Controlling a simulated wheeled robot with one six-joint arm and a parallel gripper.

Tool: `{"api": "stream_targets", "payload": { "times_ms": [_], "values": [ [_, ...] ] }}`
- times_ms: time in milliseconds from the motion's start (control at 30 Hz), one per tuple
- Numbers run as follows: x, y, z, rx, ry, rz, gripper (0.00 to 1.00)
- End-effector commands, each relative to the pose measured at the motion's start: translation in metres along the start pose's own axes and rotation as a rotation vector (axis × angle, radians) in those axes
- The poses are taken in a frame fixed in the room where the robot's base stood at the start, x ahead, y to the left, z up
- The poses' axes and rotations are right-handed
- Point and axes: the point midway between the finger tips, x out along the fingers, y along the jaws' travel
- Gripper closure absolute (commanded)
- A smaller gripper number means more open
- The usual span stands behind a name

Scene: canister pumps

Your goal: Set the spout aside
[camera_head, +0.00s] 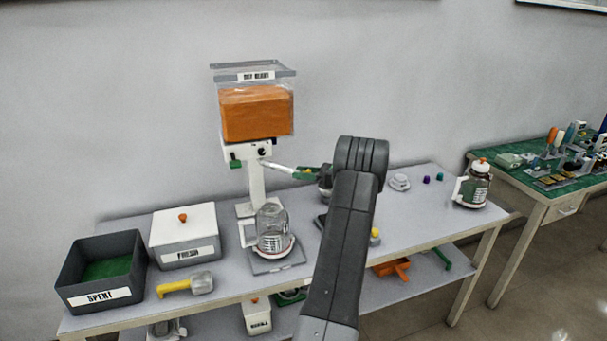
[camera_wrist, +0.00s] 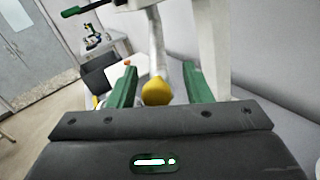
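The spout is a pale tube (camera_head: 280,167) that slopes from the pump head (camera_head: 248,151) down to the right, towards my gripper (camera_head: 304,174). In the wrist view the spout (camera_wrist: 155,45) is a white tube ending in a rounded yellow tip (camera_wrist: 157,92). My gripper (camera_wrist: 159,77) has its two green fingers apart, one on each side of the spout, with visible gaps. The spout appears joined to the pump; its joint is not clear.
Below the pump, a glass jar (camera_head: 273,229) stands on a scale-like base. A grey SPENT bin (camera_head: 72,273), a white FRESH box (camera_head: 184,221) and a yellow-handled tool (camera_head: 178,287) are at left. The table (camera_head: 425,213) has free room there.

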Motion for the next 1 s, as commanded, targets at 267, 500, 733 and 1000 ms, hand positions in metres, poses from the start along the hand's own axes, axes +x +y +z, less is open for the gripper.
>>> {"api": "stream_targets", "payload": {
  "times_ms": [267, 500, 733, 1000],
  "values": [
    [-0.008, -0.001, -0.001, -0.001, 0.000, -0.002, 0.55],
    [-0.055, -0.001, -0.002, -0.002, -0.001, -0.005, 0.55],
    [-0.106, -0.001, -0.002, -0.001, 0.000, -0.003, 0.55],
    [-0.136, 0.000, -0.001, 0.000, 0.000, 0.000, 0.55]
  ]
}}
